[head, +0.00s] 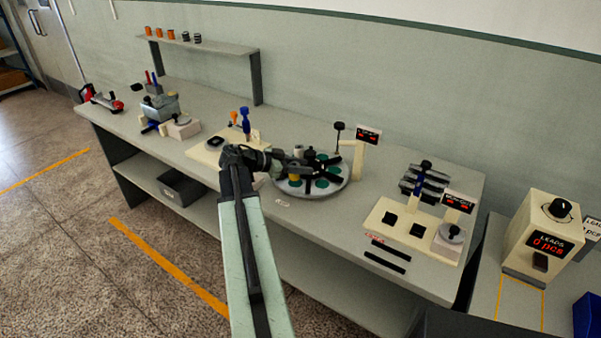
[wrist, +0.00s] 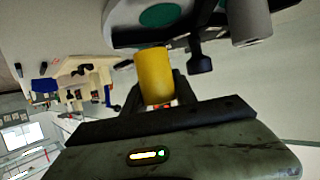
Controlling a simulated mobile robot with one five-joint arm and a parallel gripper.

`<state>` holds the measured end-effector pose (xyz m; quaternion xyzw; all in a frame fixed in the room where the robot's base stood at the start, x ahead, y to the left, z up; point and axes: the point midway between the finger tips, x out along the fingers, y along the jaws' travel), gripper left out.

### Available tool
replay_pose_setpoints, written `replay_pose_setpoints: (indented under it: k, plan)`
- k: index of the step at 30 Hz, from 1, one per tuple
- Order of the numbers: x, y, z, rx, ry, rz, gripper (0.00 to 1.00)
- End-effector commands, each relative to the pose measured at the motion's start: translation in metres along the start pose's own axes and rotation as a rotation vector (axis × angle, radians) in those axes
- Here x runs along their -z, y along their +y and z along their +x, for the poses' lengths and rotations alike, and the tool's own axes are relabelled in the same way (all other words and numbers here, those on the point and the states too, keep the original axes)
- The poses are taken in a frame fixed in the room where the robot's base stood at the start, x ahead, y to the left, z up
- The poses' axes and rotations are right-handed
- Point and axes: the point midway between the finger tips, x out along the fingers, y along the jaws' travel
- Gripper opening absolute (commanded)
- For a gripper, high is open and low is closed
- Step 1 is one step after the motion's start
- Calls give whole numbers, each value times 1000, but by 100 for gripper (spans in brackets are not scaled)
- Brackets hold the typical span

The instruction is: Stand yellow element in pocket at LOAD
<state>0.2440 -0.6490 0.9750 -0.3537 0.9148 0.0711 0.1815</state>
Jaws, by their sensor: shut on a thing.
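The yellow element (wrist: 154,78) is a plain cylinder held in my gripper (wrist: 162,98) in the wrist view. In the head view a small yellow bit of it (head: 294,179) shows below my gripper (head: 292,168), at the left part of the round indexing plate (head: 341,184). The plate has several green pockets and black arms; in the wrist view its pale rim (wrist: 122,38) lies close to the element's end. I cannot tell whether the element touches the plate. The LOAD label cannot be read in either view.
A grey cylinder (wrist: 250,20) stands close beside my gripper in the wrist view. A post with a display (head: 368,135) rises behind the plate. A cream fixture with a blue-handled tool (head: 246,122) is left; a cream control station (head: 405,228) is right. Bare bench shows in front.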

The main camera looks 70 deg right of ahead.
Motion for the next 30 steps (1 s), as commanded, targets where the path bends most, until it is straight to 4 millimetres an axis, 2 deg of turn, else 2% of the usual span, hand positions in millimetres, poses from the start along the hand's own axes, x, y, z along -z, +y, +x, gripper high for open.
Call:
replay_pose_setpoints:
  k: [1,7,10,12,15,27,28,30]
  plan:
    - [0,-6,4,0,0,0,0]
    - [1,-9,6,1,0,-1,0]
    - [3,-20,13,0,0,0,0]
    - [-15,-17,23,-2,0,1,0]
    - [-30,-16,31,-5,0,2,0]
    - [-33,-17,29,-1,0,0,0]
    - [-32,-17,29,-2,0,1,39]
    - [-31,-16,30,-3,0,1,55]
